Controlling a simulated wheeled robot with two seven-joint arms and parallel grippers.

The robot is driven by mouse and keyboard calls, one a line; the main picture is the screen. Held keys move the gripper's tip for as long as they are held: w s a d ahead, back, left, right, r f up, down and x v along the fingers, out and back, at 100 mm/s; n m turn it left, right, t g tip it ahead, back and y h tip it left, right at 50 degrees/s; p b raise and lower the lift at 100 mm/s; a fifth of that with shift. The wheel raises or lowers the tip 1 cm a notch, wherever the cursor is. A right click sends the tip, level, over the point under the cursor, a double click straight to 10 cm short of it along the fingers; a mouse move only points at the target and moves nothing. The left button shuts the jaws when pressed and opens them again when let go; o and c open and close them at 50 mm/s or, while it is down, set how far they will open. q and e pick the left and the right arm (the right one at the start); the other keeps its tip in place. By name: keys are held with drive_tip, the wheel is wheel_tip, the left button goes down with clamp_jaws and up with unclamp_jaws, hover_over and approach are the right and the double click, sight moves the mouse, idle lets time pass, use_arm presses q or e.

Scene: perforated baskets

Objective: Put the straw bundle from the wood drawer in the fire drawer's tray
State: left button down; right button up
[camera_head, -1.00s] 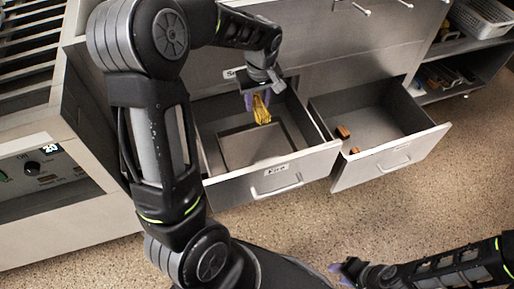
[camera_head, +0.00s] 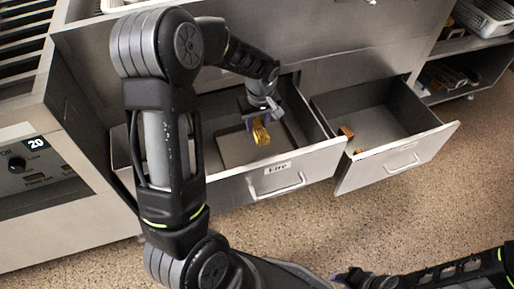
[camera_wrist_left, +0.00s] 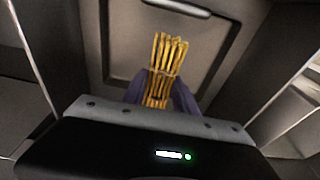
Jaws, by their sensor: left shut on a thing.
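My left gripper (camera_head: 256,122) is shut on the yellow straw bundle (camera_head: 261,134) and holds it above the open drawer labelled Fire (camera_head: 232,187). In the left wrist view the bundle (camera_wrist_left: 167,58) sticks out from between the purple fingers (camera_wrist_left: 157,98). The flat grey tray (camera_head: 234,152) lies in the fire drawer, and the bundle overlaps it in the picture. In the left wrist view the tray (camera_wrist_left: 205,68) is behind the bundle. The wood drawer (camera_head: 375,172) is open at the right. My right gripper (camera_head: 346,277) is low in view, its jaws unclear.
Small brown wood pieces (camera_head: 347,132) lie in the right drawer. The stove-like unit with a dial (camera_head: 17,165) stands at the left. Shelves with a white basket (camera_head: 487,20) stand at the far right. The speckled floor in front is clear.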

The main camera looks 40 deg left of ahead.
use_arm(q)
drive_tip(key=b, duration=0.2)
hover_over(256, 148)
drive_tip(key=f, duration=0.6)
drive_tip(key=shift+s+d, duration=0.2)
drive_tip(key=shift+d, duration=0.15)
drive_tip(key=shift+f+b, duration=0.3)
drive_tip(key=shift+f, duration=1.5)
drive_tip(key=shift+f, duration=0.15)
drive_tip(key=c, duration=1.5)
unclamp_jaws()
drive_tip(key=o, duration=0.5)
